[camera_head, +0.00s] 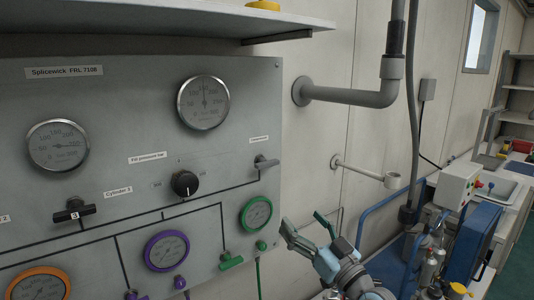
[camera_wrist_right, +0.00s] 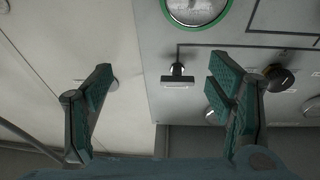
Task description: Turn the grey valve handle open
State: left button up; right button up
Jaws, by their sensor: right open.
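The grey valve handle (camera_head: 266,162) sits at the right edge of the grey panel, beside a small label. Its lever lies roughly level in the head view. In the right wrist view the handle (camera_wrist_right: 177,81) shows between my spread fingers and apart from them. My right gripper (camera_head: 303,226) is open and empty, below and to the right of the handle in the head view. It also shows in the right wrist view (camera_wrist_right: 162,88). My left gripper is not in view.
The panel (camera_head: 120,105) carries a black knob (camera_head: 185,183), a green-rimmed gauge (camera_head: 257,214) and a green valve handle (camera_head: 231,262) near the grey one. A shelf (camera_head: 180,20) overhangs above. A grey pipe (camera_head: 350,96) stands out from the wall at right.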

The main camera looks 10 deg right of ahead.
jog(key=n+t+y, duration=0.1)
jog(key=y, duration=0.1)
send_near(270, 165)
jog(key=p+x, duration=0.1)
jog(key=x, duration=0.9)
jog(key=shift+w+a, duration=0.1)
jog(key=shift+a, duration=0.1)
jog(key=shift+w+r, duration=0.2)
jog(key=shift+w, duration=0.05)
